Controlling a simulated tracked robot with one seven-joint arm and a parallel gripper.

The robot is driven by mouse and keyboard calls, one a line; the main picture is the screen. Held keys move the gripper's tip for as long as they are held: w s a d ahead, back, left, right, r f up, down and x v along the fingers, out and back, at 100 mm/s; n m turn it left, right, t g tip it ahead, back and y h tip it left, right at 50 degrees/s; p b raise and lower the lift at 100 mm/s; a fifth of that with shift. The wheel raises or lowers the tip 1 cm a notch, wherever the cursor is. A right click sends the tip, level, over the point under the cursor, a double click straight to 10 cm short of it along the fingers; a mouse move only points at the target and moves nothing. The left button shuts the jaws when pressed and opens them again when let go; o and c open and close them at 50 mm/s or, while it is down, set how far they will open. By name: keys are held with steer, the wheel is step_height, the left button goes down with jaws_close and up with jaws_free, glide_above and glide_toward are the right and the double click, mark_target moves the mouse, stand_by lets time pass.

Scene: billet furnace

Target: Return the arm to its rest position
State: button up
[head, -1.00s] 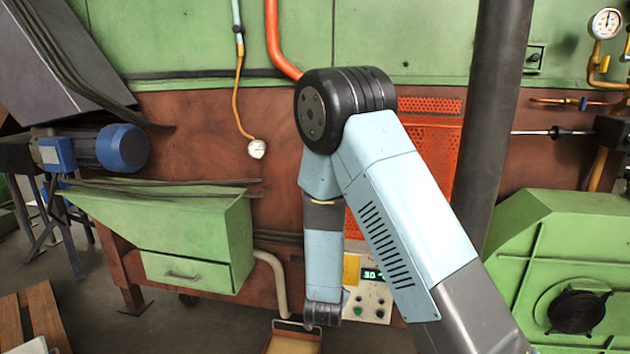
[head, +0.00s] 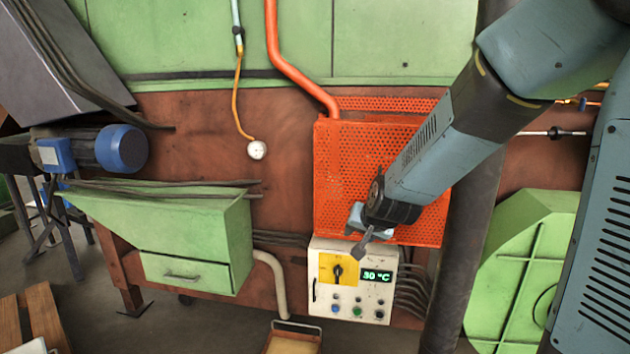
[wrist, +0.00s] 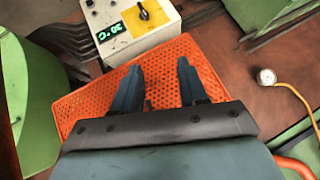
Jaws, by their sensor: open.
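My gripper (head: 366,232) is at the end of my arm, in front of the orange perforated guard (head: 345,160) and just above the control box (head: 325,262) in the head view. In the wrist view my gripper (wrist: 160,85) has its two dark fingers apart, with nothing between them but the orange mesh (wrist: 85,105) behind. My arm comes in from the right side of the head view and slopes down to the left. The control box shows a yellow plate with a black rotary switch (head: 338,271) and a green display (head: 377,276) reading 30 °C.
A dark vertical pipe (head: 455,250) stands behind my arm at right. A green hopper with a drawer (head: 185,272) and a blue motor (head: 122,148) are at left. A gauge (head: 257,150) hangs from a yellow hose. A tray (head: 292,340) is on the floor below.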

steer(key=s+d+r+n+g, duration=0.1)
steer(key=s+d+r, duration=0.3)
steer(key=s, duration=0.4)
steer(key=s+d+r+n+g+h, duration=0.1)
steer(key=s+d+r, duration=0.3)
steer(key=s, duration=0.4)
steer(key=s+d+r+n+g+h, duration=0.1)
steer(key=s+d+r, duration=0.3)
steer(key=s, duration=0.4)
steer(key=shift+s+d+r, duration=0.35)
steer(key=shift+s+d, duration=0.05)
steer(key=shift+d, duration=0.05)
